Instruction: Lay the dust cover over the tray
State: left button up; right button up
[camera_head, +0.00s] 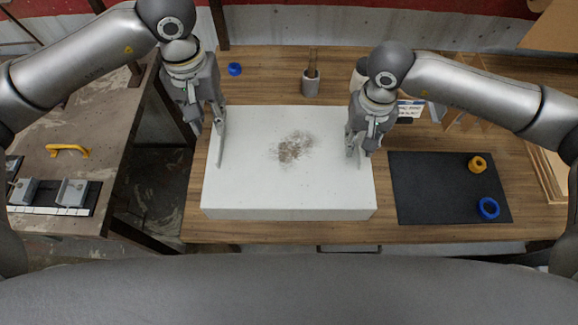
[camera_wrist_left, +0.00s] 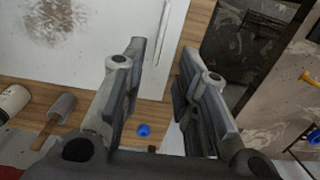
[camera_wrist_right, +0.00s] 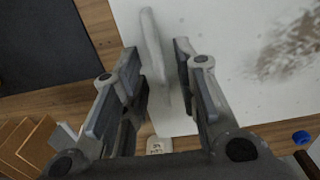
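A large white box-shaped piece (camera_head: 290,190) stands on the wooden table, with a brown dirt patch on its flat top. I take it for the dust cover; no separate tray is visible, and I cannot tell what is under it. A pale upright bar, like a handle, runs along its left side (camera_head: 221,148) and another along its right side (camera_head: 363,158). My left gripper (camera_head: 208,127) is open and empty by the left bar (camera_wrist_left: 163,32). My right gripper (camera_head: 360,150) is open and empty, with the right bar (camera_wrist_right: 155,55) lying between and beyond its fingers.
A side bench (camera_head: 95,120) at the left holds a yellow handle (camera_head: 67,150).

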jog(key=shift+r, duration=0.15)
pick_arm(q)
notch_tip(320, 180, up, 2)
jog(key=shift+r, duration=0.15)
pick_arm(e)
notch_tip(320, 180, up, 12)
jog(key=shift+f, duration=0.2)
dwell(0.5)
